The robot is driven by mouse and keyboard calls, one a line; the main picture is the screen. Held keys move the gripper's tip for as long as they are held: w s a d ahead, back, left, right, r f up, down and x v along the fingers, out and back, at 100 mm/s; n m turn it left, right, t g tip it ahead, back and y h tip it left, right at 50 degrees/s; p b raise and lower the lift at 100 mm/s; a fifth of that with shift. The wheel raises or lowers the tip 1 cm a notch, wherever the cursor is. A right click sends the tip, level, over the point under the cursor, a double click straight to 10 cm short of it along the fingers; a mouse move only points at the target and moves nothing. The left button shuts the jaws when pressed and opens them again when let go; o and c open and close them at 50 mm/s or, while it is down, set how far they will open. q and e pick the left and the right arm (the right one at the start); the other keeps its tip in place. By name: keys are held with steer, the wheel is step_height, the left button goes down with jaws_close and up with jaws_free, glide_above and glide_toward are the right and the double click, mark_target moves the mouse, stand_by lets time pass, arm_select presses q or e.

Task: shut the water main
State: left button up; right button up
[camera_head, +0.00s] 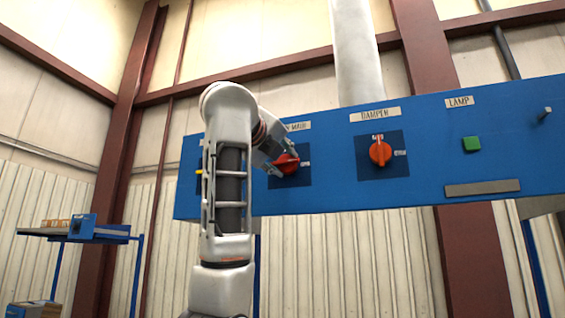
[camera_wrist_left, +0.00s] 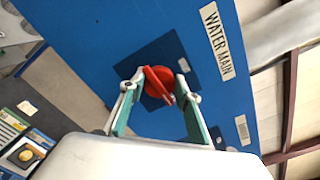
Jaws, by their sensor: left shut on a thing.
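The water main switch is a round red knob (camera_head: 289,164) on a dark blue square plate, on the front of a blue panel (camera_head: 335,190). Its "WATER MAIN" label (camera_wrist_left: 217,40) reads clearly in the wrist view; in the head view my arm covers part of it. My left gripper (camera_head: 285,160) is at the knob and shut on it. In the wrist view its two fingers (camera_wrist_left: 157,86) lie on either side of the knob's raised red grip (camera_wrist_left: 158,82). The grip looks tilted between them. My right gripper is in neither view.
To the right on the panel are a red damper knob (camera_head: 380,153), a green lamp button (camera_head: 472,144) and a small lever (camera_head: 545,114). My left arm hides the panel's left part. A blue shelf (camera_head: 85,235) with boxes stands at the far left.

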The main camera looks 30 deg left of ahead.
arm_select(q)
steer(key=shift+f+n+b, duration=0.1)
steer(key=shift+n+b, duration=0.35)
steer(key=shift+n, duration=0.15)
steer(key=shift+n+b, duration=0.3)
steer(key=shift+n, duration=0.1)
steer(key=n+b, duration=0.2)
steer(key=n, duration=0.1)
steer(key=shift+n, duration=0.3)
steer(key=n+b, duration=0.1)
steer(key=n, duration=0.2)
steer(key=shift+f+n, duration=0.15)
steer(key=shift+n, duration=0.15)
steer(key=n, duration=0.3)
steer(key=shift+n+b, duration=0.3)
steer(key=shift+b, duration=0.05)
steer(key=n, duration=0.3)
steer(key=shift+n, duration=0.7)
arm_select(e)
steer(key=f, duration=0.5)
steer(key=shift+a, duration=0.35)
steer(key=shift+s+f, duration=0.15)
arm_select(q)
steer(key=o, duration=1.1)
steer(key=shift+f, duration=0.1)
